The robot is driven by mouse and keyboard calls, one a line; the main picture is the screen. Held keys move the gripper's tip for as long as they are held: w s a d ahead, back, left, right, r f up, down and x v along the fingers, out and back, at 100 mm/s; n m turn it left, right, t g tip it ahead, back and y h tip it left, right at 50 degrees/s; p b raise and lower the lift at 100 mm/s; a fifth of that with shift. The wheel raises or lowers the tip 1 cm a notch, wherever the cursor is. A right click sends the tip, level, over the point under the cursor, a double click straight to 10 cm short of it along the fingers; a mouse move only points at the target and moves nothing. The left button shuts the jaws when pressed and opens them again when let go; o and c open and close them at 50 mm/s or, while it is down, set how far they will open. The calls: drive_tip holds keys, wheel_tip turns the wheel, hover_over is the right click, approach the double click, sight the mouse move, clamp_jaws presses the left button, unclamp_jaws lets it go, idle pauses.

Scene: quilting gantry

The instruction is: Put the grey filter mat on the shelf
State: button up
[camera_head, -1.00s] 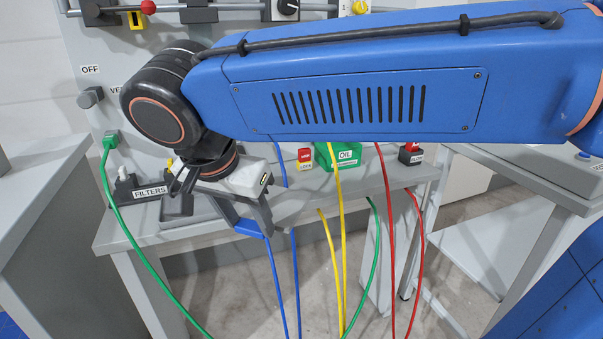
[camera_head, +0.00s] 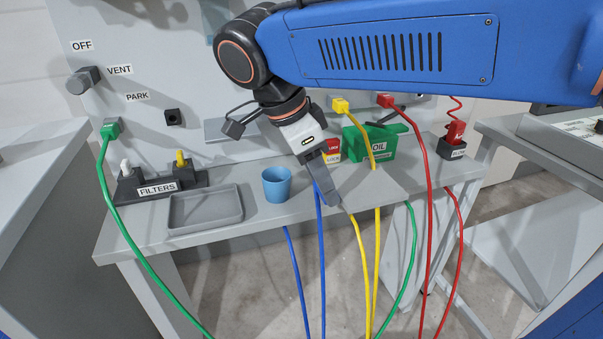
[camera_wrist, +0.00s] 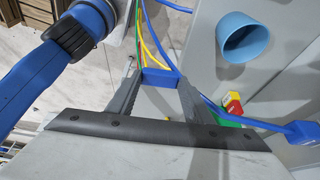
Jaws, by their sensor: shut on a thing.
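My gripper (camera_head: 329,196) points down over the front edge of the long grey shelf (camera_head: 255,222), right of the blue cup. In the wrist view, a small blue block (camera_wrist: 160,80) sits between the two grey fingertips (camera_wrist: 161,88), and the gripper is shut on it. In the head view the block is hidden by the finger seen edge-on. I cannot make out a grey filter mat for certain. The black filter rack (camera_head: 157,189), labelled FILTERS, stands at the shelf's left and holds one white-topped and one yellow-topped piece.
A shallow grey tray (camera_head: 206,226) and a blue cup (camera_head: 277,184) stand left of my gripper. A red-and-yellow lock (camera_head: 332,151) and green oil box (camera_head: 371,146) stand behind. Blue, yellow, green (camera_head: 128,236) and red cables hang before the shelf, some close to my gripper.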

drive_tip(key=w+a, duration=0.4)
drive_tip(key=w, duration=0.8)
drive_tip(key=shift+d+f, duration=0.2)
drive_tip(key=shift+f, duration=3.1)
drive_tip(key=shift+w+f, duration=0.2)
drive_tip(key=shift+f, duration=0.15)
drive_tip(key=o, duration=1)
drive_tip(key=shift+o, duration=0.2)
drive_tip(key=v, duration=1.2)
